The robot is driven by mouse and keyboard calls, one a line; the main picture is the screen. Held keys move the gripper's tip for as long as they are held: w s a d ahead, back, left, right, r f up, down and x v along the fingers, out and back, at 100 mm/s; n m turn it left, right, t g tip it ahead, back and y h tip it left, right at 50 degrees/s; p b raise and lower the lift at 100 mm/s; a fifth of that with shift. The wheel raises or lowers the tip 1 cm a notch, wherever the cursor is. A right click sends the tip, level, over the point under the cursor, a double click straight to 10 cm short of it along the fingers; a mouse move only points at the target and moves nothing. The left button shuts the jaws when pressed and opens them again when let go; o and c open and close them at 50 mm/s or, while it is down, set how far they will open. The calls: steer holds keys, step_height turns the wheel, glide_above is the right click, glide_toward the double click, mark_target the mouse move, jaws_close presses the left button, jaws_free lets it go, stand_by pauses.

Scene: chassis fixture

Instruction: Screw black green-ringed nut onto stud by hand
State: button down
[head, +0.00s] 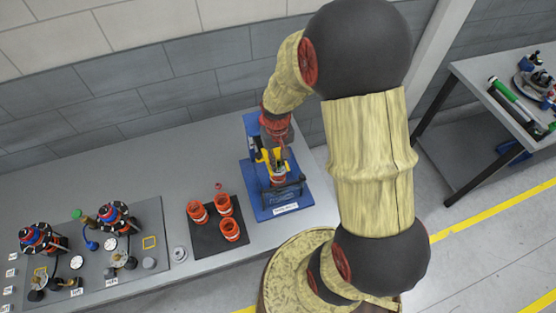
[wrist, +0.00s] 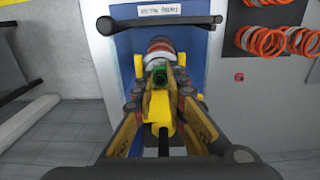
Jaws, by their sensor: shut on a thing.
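In the wrist view, my gripper (wrist: 160,88) has its fingertips closed around a small dark piece with a green ring, the nut (wrist: 160,76). The blue chassis fixture (wrist: 124,62) lies beyond the fingers, with a round orange-and-white part (wrist: 160,54) just past the nut. In the head view, the fixture (head: 262,212) stands on the bench and my gripper (head: 277,172) reaches down into it. The stud cannot be made out behind the fingers, so I cannot tell whether the nut touches it.
A dark handle bar (wrist: 155,22) crosses the fixture's end. On the bench, a black mat (head: 206,242) with several orange ring parts (head: 230,230) lies left of the fixture. A grey board (head: 150,215) with fittings is further left. A small red piece (head: 218,186) lies near the mat.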

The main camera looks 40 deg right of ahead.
steer(key=shift+s+a+f+m, duration=0.1)
steer(key=shift+s+f+m, duration=0.2)
steer(key=shift+m, duration=0.4)
steer(key=c, duration=1.7)
jaws_free()
steer(key=shift+c, duration=0.2)
steer(key=shift+w+r, duration=0.15)
steer(key=shift+w+r, duration=0.1)
steer(key=shift+r+p, duration=0.9)
steer(key=shift+r, duration=0.4)
steer(key=shift+f, duration=0.1)
